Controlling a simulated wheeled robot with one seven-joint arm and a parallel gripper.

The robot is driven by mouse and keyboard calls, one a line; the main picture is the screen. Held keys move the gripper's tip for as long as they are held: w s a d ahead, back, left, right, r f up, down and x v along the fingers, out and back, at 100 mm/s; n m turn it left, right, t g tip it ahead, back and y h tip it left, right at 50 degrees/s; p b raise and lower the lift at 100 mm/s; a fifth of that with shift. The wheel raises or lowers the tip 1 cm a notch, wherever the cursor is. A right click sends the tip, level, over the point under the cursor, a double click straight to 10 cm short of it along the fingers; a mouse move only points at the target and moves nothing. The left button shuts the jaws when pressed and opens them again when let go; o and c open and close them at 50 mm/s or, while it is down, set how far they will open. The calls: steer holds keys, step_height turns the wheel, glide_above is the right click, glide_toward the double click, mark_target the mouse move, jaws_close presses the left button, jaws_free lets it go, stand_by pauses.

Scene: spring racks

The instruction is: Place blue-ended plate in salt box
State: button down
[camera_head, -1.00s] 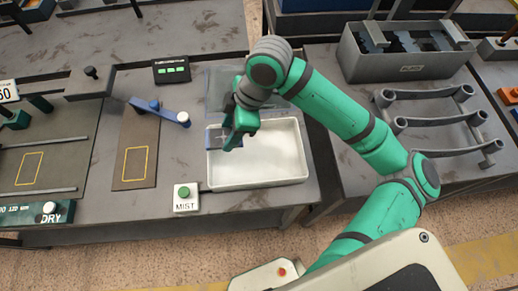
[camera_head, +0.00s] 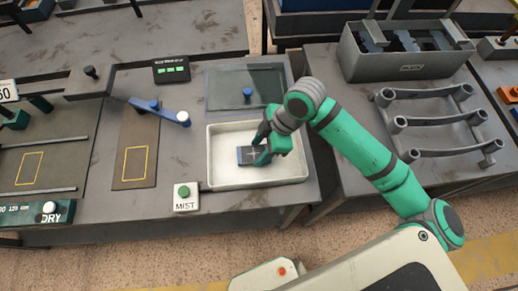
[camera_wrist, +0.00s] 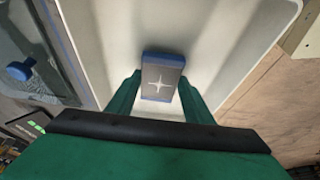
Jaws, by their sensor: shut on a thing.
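The blue-ended plate (camera_head: 247,155) is a small grey plate with a pale star mark and a blue end. It also shows in the wrist view (camera_wrist: 161,82), between the green fingers. My gripper (camera_head: 258,153) is shut on the plate, inside the outline of the white salt box (camera_head: 294,177). In the wrist view my gripper (camera_wrist: 160,98) has a finger on each side of the plate, with the box's pale inside (camera_wrist: 225,40) behind it. I cannot tell whether the plate touches the box floor.
A clear lid with a blue knob (camera_head: 247,93) lies behind the box. A MIST button block (camera_head: 186,196) stands at the box's front left. A blue lever (camera_head: 160,110) is further left. A grey rack (camera_head: 430,122) and bin (camera_head: 408,67) stand on the right table.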

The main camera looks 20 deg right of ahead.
steer(key=shift+f, duration=0.35)
steer(key=shift+f, duration=0.1)
steer(key=c, duration=0.9)
jaws_free()
steer(key=shift+f, duration=0.1)
steer(key=v, duration=1.2)
steer(key=shift+r, duration=0.25)
steer(key=shift+d, duration=0.1)
